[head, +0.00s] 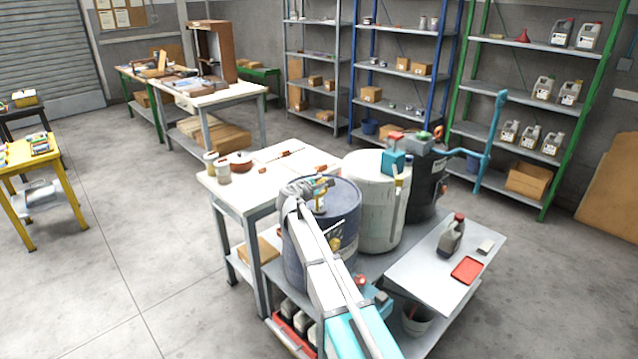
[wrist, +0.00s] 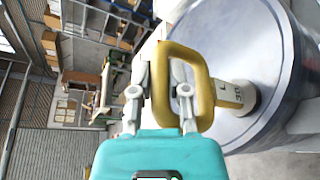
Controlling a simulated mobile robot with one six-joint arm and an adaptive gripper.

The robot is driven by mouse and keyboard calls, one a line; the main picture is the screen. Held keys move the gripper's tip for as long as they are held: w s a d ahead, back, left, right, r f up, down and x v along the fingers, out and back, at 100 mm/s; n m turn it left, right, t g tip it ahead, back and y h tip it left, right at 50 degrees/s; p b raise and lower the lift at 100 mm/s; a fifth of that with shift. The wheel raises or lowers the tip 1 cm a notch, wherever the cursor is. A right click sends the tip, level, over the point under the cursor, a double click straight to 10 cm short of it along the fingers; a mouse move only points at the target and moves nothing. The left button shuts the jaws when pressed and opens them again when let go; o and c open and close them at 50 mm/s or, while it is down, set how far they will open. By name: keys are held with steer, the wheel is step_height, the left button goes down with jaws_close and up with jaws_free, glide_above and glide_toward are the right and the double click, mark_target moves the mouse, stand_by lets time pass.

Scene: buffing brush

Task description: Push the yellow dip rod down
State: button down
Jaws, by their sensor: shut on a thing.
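The yellow dip rod has a loop handle (wrist: 205,75) and a short pale yellow shaft with dark marks, which enters a collar on the drum lid (wrist: 232,30). In the head view the yellow rod (head: 320,196) stands at the top of the blue-grey drum (head: 347,222), partly hidden by my gripper (head: 303,187). In the wrist view my gripper (wrist: 160,78) is shut on the near side of the loop handle, one finger on each side. The part of the rod inside the drum is hidden.
A white drum (head: 372,222) and a dark drum (head: 428,188) stand to the right of the blue-grey drum. A white-topped table (head: 240,198) with jars is on the left. A slanted shelf (head: 425,272) with a bottle is at the right. Open floor lies left.

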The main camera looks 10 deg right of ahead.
mark_target(316, 197)
step_height(316, 197, down, 5)
steer(key=b, duration=0.4)
steer(key=shift+s, duration=0.1)
steer(key=shift+f, duration=0.1)
steer(key=c, duration=0.6)
jaws_free()
steer(key=shift+f, duration=0.1)
steer(key=shift+a, duration=0.1)
steer(key=f+v, duration=0.2)
steer(key=v, duration=1)
steer(key=shift+s+a, duration=0.25)
steer(key=shift+s, duration=0.25)
steer(key=shift+f, duration=0.1)
